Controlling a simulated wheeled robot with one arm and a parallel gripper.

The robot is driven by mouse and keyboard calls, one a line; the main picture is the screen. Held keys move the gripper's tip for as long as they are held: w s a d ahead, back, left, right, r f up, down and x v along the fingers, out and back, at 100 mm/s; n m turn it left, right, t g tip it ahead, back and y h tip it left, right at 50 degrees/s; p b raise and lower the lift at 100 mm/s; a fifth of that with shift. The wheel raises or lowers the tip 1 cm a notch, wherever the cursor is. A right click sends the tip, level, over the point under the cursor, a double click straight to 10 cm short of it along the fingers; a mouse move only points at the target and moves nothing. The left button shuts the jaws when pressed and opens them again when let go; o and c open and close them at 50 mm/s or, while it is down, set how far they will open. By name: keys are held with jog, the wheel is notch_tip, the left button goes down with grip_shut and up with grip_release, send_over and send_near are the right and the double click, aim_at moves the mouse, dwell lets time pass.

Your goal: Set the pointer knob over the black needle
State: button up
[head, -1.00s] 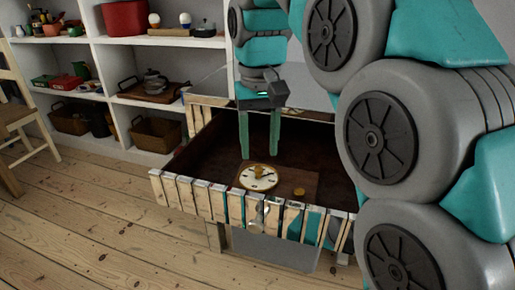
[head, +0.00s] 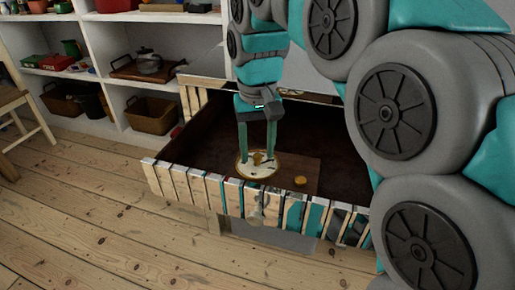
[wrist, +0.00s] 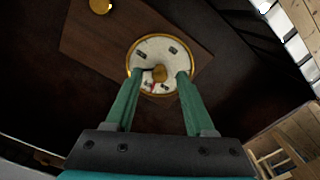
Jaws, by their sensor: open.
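A round white dial with a brass rim (head: 242,172) lies on a brown wooden board inside the drawer-like box. It also shows in the wrist view (wrist: 160,46). A brass pointer knob (head: 257,158) stands at the dial's middle and shows in the wrist view (wrist: 159,73). My gripper (head: 257,150) is open and points down over the dial. In the wrist view its fingertips (wrist: 158,75) lie to the left and right of the knob, with gaps on both sides. Small dark marks and a red mark show on the dial face. I cannot clearly tell the black needle from them.
A small brass knob (head: 300,181) sits on the board (head: 288,168) right of the dial. The box's slatted front wall (head: 205,188) stands close in front of it. Shelves with baskets and pots (head: 150,110) stand behind at left. A chair (head: 22,110) is at the far left.

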jog(key=shift+f, duration=0.25)
grip_shut()
dwell(0.3)
